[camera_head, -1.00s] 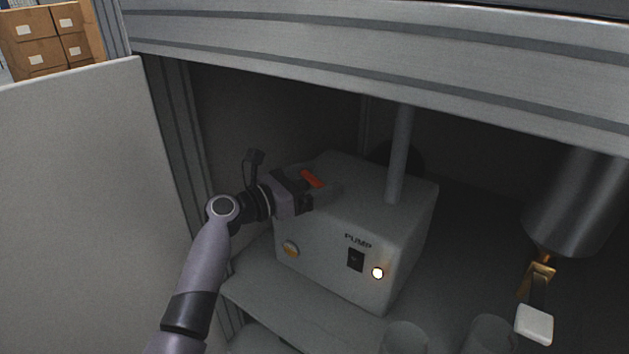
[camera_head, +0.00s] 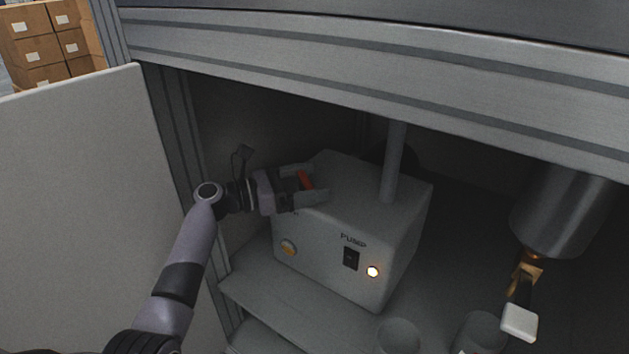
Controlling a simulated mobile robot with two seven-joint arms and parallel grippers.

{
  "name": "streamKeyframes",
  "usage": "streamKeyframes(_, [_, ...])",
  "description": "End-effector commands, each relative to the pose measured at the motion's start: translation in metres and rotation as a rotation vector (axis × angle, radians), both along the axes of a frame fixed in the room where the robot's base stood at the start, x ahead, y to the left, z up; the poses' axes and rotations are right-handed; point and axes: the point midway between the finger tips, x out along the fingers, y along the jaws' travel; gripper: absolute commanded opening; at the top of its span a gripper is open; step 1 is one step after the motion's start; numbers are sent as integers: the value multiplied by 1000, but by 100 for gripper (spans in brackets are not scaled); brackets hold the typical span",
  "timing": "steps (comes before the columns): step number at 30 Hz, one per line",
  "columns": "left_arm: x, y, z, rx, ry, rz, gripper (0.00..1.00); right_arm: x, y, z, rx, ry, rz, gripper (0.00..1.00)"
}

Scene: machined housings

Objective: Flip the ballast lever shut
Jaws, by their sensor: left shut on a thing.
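The pump housing (camera_head: 345,226) is a pale box labelled PUMP, inside the cabinet. It has a dark switch, a lit lamp and an orange-yellow round button on its front. The fingers partly hide the lever's base. My right gripper is not in view.
A metal beam (camera_head: 380,75) runs above the cabinet opening. A vertical pipe (camera_head: 393,165) rises from the housing. A metal cylinder (camera_head: 565,215) with a brass valve (camera_head: 527,270) and white handle (camera_head: 519,322) hangs at right. A pale panel (camera_head: 85,200) stands at left.

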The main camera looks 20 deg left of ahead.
Motion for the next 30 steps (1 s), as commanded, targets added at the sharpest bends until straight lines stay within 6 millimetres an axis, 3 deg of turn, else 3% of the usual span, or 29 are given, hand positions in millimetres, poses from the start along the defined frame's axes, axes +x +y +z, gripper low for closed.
streamKeyframes(3, [-1,-1,-2,1,2,-3,36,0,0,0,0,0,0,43])
streamKeyframes(4, [-1,-1,-2,1,2,-3,94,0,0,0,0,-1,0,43])
streamKeyframes(5, [-1,-1,-2,1,2,-3,100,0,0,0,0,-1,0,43])
streamKeyframes(12, [0,-1,0,0,0,-1,100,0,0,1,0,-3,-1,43])
streamKeyframes(17, [0,-1,18,1,-2,-1,100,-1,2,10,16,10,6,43])
streamKeyframes(20, [0,-1,40,2,-4,-1,100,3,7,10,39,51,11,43])
streamKeyframes(30, [0,0,125,3,-3,0,100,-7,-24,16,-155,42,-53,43])
